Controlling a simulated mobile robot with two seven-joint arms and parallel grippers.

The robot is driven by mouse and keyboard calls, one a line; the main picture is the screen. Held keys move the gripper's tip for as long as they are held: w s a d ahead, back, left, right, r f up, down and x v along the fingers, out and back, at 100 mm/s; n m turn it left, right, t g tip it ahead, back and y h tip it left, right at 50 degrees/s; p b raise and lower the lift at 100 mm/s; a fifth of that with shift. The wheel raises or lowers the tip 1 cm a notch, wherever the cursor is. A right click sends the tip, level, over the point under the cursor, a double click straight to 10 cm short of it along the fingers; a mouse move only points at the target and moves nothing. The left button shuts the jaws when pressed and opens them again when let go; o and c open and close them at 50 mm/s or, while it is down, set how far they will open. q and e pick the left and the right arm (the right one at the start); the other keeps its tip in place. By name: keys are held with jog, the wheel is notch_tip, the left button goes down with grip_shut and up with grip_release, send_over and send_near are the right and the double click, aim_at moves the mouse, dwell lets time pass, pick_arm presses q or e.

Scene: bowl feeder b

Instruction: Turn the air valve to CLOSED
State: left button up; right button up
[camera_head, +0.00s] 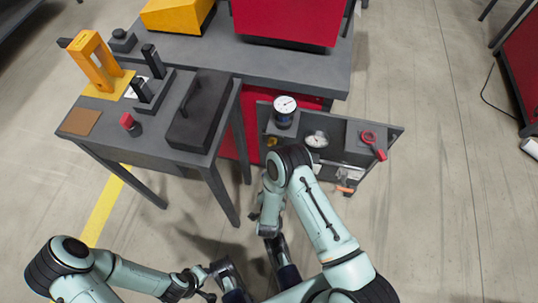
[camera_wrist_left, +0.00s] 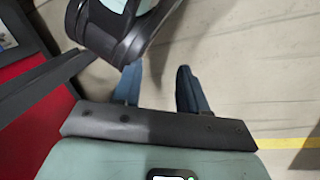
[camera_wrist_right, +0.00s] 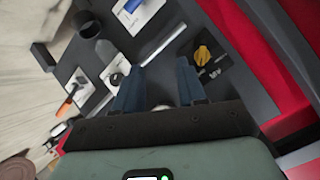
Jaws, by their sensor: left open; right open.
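A red handle (camera_head: 372,140) is on the right part of the dark panel (camera_head: 349,152). My right gripper (camera_wrist_right: 160,76) is open and empty, its fingers apart and short of the knob, which shows near the right finger. My left gripper (camera_wrist_left: 157,73) is open and empty over the floor.
The panel also carries a regulator with a gauge (camera_head: 284,108), a round gauge (camera_head: 316,139) and an orange-handled part (camera_head: 345,189). A grey table (camera_head: 150,135) with a red button (camera_head: 130,123) stands left.

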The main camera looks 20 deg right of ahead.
aim_at(272, 142)
pick_arm(q)
notch_tip(272, 142, down, 7)
jog(key=w+b, duration=0.2)
jog(key=b, duration=0.2)
jog(key=s+a+f+g+b, duration=0.1)
jog(key=s+f+g+b, duration=0.1)
jog(key=s+f+b, duration=0.2)
jog(key=shift+s+f, duration=0.15)
jog(key=shift+s, duration=1.5)
pick_arm(e)
jog(key=w+d+m+t+h, duration=0.1)
jog(key=w+d+t+h, duration=0.1)
jog(key=w, duration=0.5)
jog(key=w+d+m+t+h, duration=0.1)
jog(key=w+d, duration=0.3)
jog(key=w, duration=0.4)
jog(key=shift+r+m+t+h, duration=0.4)
jog(key=shift+t+h, duration=0.3)
jog(key=shift+h, duration=0.1)
pick_arm(q)
jog(key=shift+a, duration=0.1)
pick_arm(e)
jog(key=shift+w, duration=0.1)
grip_shut()
